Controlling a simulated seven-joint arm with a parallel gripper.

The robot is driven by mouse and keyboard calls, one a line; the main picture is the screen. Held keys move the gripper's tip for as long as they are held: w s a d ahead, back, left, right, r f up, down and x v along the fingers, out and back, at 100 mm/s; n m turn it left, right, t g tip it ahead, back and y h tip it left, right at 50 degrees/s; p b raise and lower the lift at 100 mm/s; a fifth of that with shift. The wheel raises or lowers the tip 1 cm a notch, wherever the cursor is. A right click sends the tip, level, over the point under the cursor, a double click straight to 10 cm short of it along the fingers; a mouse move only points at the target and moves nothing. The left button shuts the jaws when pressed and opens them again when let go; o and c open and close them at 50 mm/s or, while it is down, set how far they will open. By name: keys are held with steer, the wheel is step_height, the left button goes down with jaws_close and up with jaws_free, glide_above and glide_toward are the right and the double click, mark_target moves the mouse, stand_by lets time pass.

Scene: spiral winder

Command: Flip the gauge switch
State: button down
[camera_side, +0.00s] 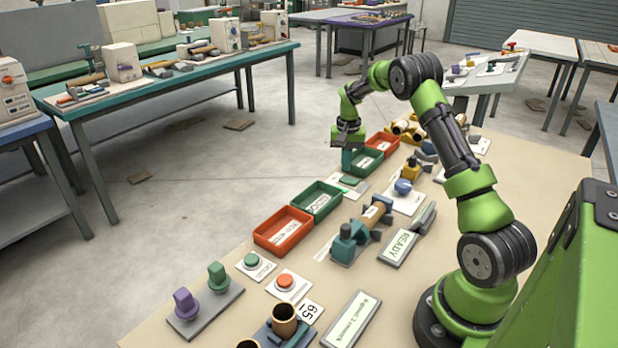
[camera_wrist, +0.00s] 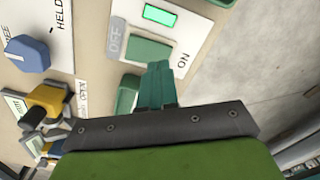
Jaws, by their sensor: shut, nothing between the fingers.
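A green rocker switch (camera_wrist: 148,51) sits on a white plate (camera_wrist: 195,28) with OFF lettered at its left and ON at its right in the wrist view. A pale green indicator window (camera_wrist: 158,15) is on the same plate. In the side view a green switch (camera_side: 349,180) on a white plate lies just below my gripper (camera_side: 347,170). My gripper's teal fingertips (camera_wrist: 158,66) are together and empty, right at the rocker's near edge. I cannot tell whether they touch it or which way the rocker is tipped.
A blue knob (camera_wrist: 27,53) marked HELD is left of the plate in the wrist view, with a yellow part (camera_wrist: 47,97) below it. In the side view, green (camera_side: 317,200) and orange (camera_side: 283,231) trays stand in front. A READY display (camera_side: 400,248) lies nearer my base.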

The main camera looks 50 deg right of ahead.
mark_target(346, 181)
steer(key=shift+r, duration=2.15)
steer(key=shift+s+a+f, duration=0.55)
steer(key=shift+s+a, duration=0.05)
steer(key=shift+a, duration=0.1)
steer(key=s+a+r+n+t, duration=0.25)
steer(key=a+r, duration=0.35)
steer(key=a, duration=0.4)
steer(key=s+a+r+n+t, duration=0.1)
steer(key=s+a+r, duration=0.4)
steer(key=a, duration=0.4)
steer(key=s+a+r+n+t+y, duration=0.2)
steer(key=s+a+r+n+t, duration=0.1)
steer(key=s+a, duration=0.8)
step_height(346, 181, up, 3)
steer(key=shift+a+f+n+t, duration=0.15)
steer(key=shift+a+n+t, duration=0.2)
steer(key=shift+a+n, duration=0.5)
